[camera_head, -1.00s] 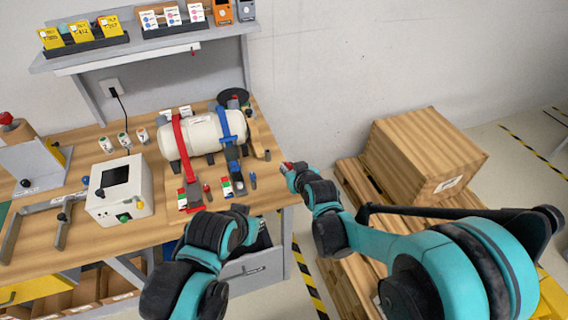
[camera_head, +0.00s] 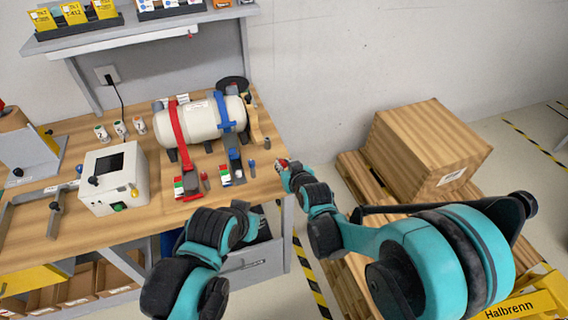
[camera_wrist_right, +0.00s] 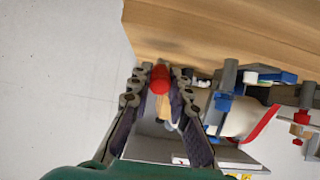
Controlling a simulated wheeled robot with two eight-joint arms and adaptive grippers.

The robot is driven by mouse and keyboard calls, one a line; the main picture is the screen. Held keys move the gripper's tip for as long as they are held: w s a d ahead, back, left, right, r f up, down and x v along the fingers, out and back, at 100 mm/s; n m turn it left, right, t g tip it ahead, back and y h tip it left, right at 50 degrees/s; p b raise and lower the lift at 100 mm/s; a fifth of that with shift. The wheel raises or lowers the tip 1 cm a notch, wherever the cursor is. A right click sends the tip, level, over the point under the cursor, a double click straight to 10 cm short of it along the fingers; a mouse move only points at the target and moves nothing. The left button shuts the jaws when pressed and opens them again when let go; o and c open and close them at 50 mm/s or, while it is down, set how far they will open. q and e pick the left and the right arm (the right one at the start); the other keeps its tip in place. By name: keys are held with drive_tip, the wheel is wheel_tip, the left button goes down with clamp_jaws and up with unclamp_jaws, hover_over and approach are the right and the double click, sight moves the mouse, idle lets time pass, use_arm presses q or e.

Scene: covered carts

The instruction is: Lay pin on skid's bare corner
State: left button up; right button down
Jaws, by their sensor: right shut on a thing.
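My right gripper (camera_head: 282,164) is shut on a small red-topped pin (camera_wrist_right: 160,78), which sits between its fingertips in the wrist view. In the head view this gripper is at the right edge of the bench, right of the skid. The skid (camera_head: 195,208) is a light wooden board on the bench. It carries a white tank (camera_head: 200,119) held by a red strap (camera_head: 177,125) and a blue strap (camera_head: 224,113). The pin's lower part is hard to make out. My left arm shows low in the head view, but its fingers do not.
A white box device (camera_head: 114,180) and a grey metal frame (camera_head: 52,215) stand left of the skid. A wooden crate (camera_head: 425,150) on a pallet (camera_head: 352,170) stands to the right. A shelf (camera_head: 150,28) hangs above the bench's back. Floor shows between bench and pallet.

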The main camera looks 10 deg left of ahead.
drive_tip(key=shift+f+b, duration=0.55)
drive_tip(key=shift+f, duration=0.15)
drive_tip(key=c, duration=1.3)
unclamp_jaws()
drive_tip(key=shift+c, duration=0.2)
drive_tip(key=v, duration=1.2)
drive_tip(key=shift+d, duration=0.1)
